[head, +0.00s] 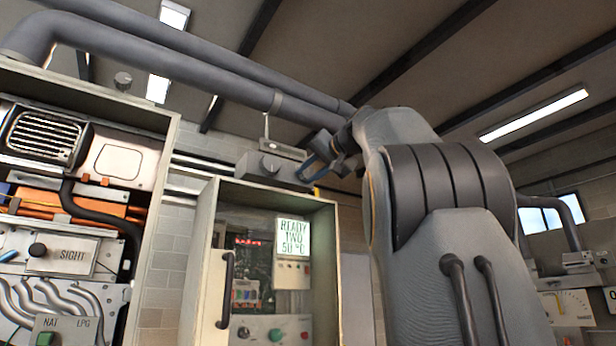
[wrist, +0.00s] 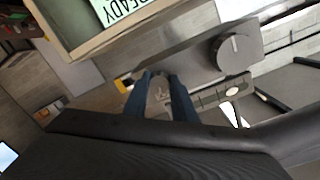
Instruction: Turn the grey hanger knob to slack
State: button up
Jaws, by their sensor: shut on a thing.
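A round grey knob (head: 271,165) with a flat face sits on the front of a grey box (head: 247,163) above the display cabinet. In the wrist view, a large round grey knob (wrist: 236,52) with a white pointer line shows on the box's plate (wrist: 190,66). My gripper (head: 304,174) is at the right end of this box, apart from the round knob. In the wrist view, the blue fingers of my gripper (wrist: 158,76) are closed around a small grey part at the box's end. That part is mostly hidden between the fingertips.
A cabinet (head: 208,245) with a lit "READY" display (head: 291,237) stands below the box. Thick grey pipes (head: 190,75) run overhead. An open heater cabinet (head: 172,150) stands at the left. My arm covers much of the right side.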

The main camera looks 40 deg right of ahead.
jog(key=shift+n, duration=0.4)
jog(key=o, duration=1)
jog(key=shift+o, duration=0.2)
jog(key=shift+s, duration=0.1)
jog(key=s+b, duration=0.2)
jog(key=s, duration=0.5)
jog(key=shift+s+a+r+b, duration=0.2)
jog(key=shift+s+a+b, duration=0.1)
jog(key=shift+b, duration=0.1)
